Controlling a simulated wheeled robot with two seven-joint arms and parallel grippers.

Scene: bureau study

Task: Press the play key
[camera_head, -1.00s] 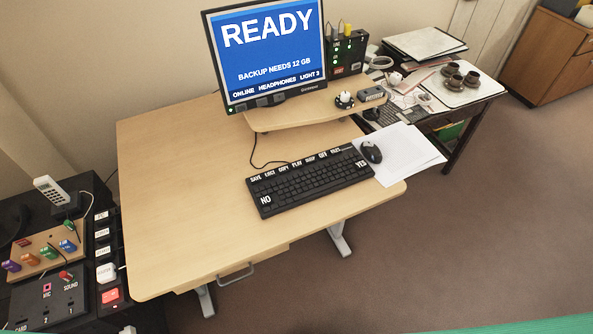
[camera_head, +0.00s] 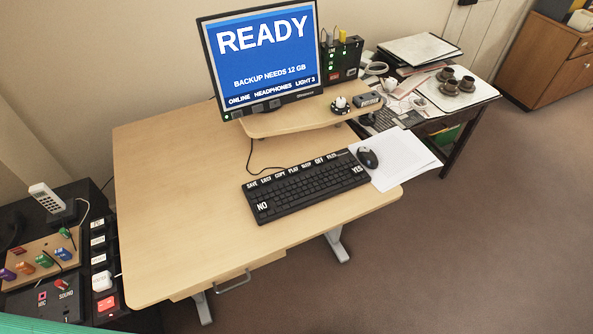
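A black keyboard (camera_head: 304,190) lies on the light wood desk (camera_head: 180,200), towards its right front. White labels run along its top row: SAVE, EJECT, COPY, PLAY and several more. The play key (camera_head: 293,171) is near the middle of that row. Large NO and YES keys sit at the keyboard's two ends. The monitor (camera_head: 262,50) behind it reads READY, BACKUP NEEDS 12 GB, ONLINE, HEADPHONES, LIGHT 3. Neither of my grippers is in view.
A black mouse (camera_head: 368,158) lies on white paper (camera_head: 408,165) right of the keyboard. A raised shelf (camera_head: 290,120) stands behind. A side table with cups (camera_head: 467,84) is at right, a panel with coloured plugs (camera_head: 40,262) at left. The desk's left half is clear.

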